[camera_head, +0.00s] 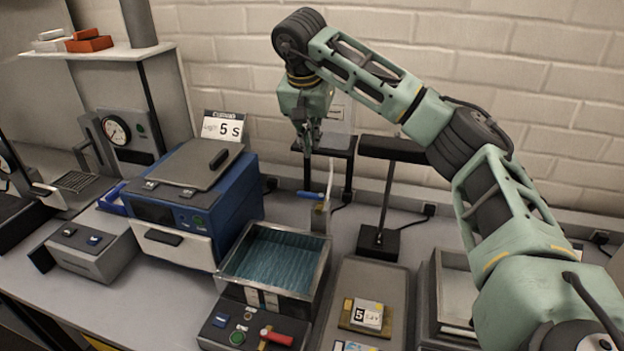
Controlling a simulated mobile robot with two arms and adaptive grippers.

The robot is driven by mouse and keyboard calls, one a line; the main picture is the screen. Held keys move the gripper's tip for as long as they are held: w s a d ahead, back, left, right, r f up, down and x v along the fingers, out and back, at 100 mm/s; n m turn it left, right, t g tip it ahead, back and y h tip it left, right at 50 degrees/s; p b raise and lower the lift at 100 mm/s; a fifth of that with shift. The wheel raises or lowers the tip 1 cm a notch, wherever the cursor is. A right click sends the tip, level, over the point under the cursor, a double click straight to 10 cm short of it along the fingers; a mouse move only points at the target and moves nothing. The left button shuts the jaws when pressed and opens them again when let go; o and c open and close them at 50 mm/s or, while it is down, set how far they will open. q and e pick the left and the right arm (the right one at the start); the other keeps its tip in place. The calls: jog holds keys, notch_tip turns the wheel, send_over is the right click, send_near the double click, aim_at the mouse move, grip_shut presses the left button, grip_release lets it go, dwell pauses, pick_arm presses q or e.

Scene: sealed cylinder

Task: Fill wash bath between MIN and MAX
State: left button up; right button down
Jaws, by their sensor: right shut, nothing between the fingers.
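The wash bath is an open metal tank (323,272) in the middle of the bench, with rippled blue-teal liquid (272,262) inside. MIN and MAX marks cannot be read from here, so the level against them cannot be told. A small tap with a blue-and-white lever (311,195) stands at the tank's back right corner. My right gripper (309,148) points down, shut and empty, above and behind the tap, apart from it. My left gripper is not in view.
A control box with a red handle (277,337) stands in front of the tank. A blue machine (235,200) with a grey lid and a "5 s" sign is to the left. A black stand (378,242), a grey tray (396,290) and another metal tank (436,300) are to the right.

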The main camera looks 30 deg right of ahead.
aim_at(311, 196)
notch_tip(311, 196, down, 9)
jog(key=p, duration=0.5)
jog(key=shift+s+a+f, duration=0.2)
jog(key=shift+s+a, duration=0.05)
jog(key=shift+w, duration=0.1)
